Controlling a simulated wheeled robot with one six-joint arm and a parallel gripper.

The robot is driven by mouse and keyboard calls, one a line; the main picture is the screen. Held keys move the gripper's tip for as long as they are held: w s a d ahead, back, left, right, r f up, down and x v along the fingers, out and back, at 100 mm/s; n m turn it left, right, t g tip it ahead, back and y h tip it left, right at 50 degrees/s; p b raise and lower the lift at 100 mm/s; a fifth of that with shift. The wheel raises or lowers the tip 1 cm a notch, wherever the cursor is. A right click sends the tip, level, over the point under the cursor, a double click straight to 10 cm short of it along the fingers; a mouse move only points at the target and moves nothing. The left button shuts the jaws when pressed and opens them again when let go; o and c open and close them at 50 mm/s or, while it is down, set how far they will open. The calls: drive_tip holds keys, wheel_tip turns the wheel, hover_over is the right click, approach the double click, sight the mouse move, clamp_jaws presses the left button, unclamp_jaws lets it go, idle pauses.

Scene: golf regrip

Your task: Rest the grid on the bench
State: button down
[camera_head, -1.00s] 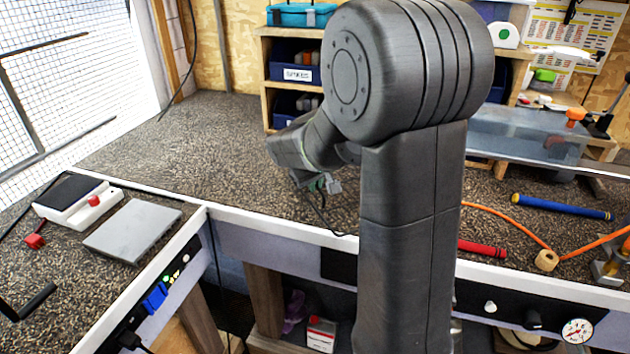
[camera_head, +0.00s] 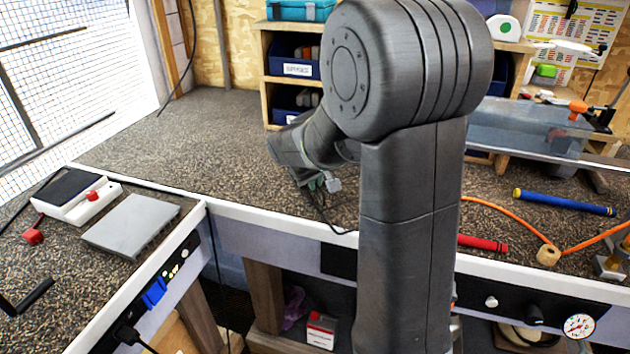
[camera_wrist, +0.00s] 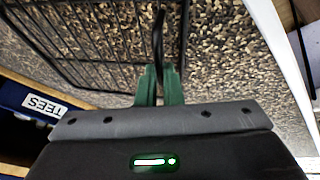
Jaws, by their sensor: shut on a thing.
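The black wire grid (camera_wrist: 85,42) fills the upper left of the wrist view, with the speckled bench top (camera_wrist: 215,45) behind it. My gripper (camera_wrist: 160,78) has its green fingers shut on a dark upright bar at the grid's edge. I cannot tell whether the grid touches the bench. In the head view, the bench (camera_head: 190,150) runs along the back and down the left.
A bin labelled TEES (camera_wrist: 35,108) is near my gripper's left. A grey plate (camera_head: 132,226) and a white device (camera_head: 78,195) lie on the left bench. A blue grip (camera_head: 563,202), red grip (camera_head: 483,243) and orange hose (camera_head: 505,215) lie right. The back-left bench is clear.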

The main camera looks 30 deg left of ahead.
drive_tip(key=shift+s+d+f+b, duration=0.2)
drive_tip(key=shift+f+b, duration=0.15)
drive_tip(key=shift+f, duration=0.3)
drive_tip(key=c, duration=1.5)
unclamp_jaws()
drive_tip(key=shift+w+a, duration=0.15)
drive_tip(key=shift+r, duration=0.2)
